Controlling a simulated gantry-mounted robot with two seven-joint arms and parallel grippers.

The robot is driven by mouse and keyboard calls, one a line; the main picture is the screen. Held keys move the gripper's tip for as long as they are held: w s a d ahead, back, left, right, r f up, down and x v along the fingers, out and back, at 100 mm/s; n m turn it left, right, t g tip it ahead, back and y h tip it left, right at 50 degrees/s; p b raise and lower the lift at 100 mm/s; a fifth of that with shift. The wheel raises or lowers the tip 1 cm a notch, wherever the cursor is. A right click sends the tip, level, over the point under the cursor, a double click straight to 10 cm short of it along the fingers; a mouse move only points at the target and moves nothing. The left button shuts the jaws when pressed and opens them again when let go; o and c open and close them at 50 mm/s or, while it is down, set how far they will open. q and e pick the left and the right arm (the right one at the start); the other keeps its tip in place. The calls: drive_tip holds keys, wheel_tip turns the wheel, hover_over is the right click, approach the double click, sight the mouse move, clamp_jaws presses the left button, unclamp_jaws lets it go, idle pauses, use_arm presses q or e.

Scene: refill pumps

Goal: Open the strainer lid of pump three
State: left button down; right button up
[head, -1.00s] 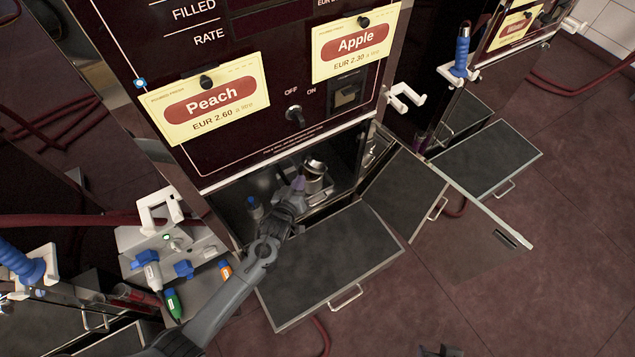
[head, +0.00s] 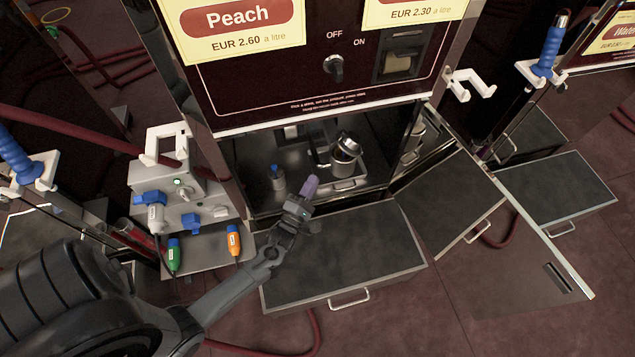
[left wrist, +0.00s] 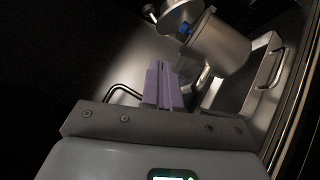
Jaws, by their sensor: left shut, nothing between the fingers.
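The metal strainer (head: 345,166) stands in the low open bay under the Peach and Apple panel. Its round lid (head: 349,143) looks tilted up from the cup's mouth. In the left wrist view, the strainer's cylinder (left wrist: 224,48) is ahead and right of the fingers, and the lid disc (left wrist: 181,13) sits at an angle beside its rim with a small blue part. My left gripper (head: 308,187) is at the bay's front opening, left of and in front of the strainer, apart from it. Its purple fingers (left wrist: 162,85) are shut and empty. My right gripper is not in view.
A small blue-capped fitting (head: 278,178) stands inside at left. A grey box (head: 190,190) with coloured plugs is left of the bay.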

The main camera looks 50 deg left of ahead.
use_arm(q)
drive_tip(key=b, duration=0.3)
approach(343, 141)
drive_tip(key=a, duration=0.3)
drive_tip(key=w, duration=0.1)
drive_tip(key=w+d+b, duration=0.1)
drive_tip(key=w+r, duration=0.1)
drive_tip(key=w, duration=0.1)
drive_tip(key=shift+w+d+b, duration=0.1)
drive_tip(key=shift+d+b, duration=0.15)
drive_tip(key=shift+b, duration=0.1)
drive_tip(key=shift+r, duration=0.15)
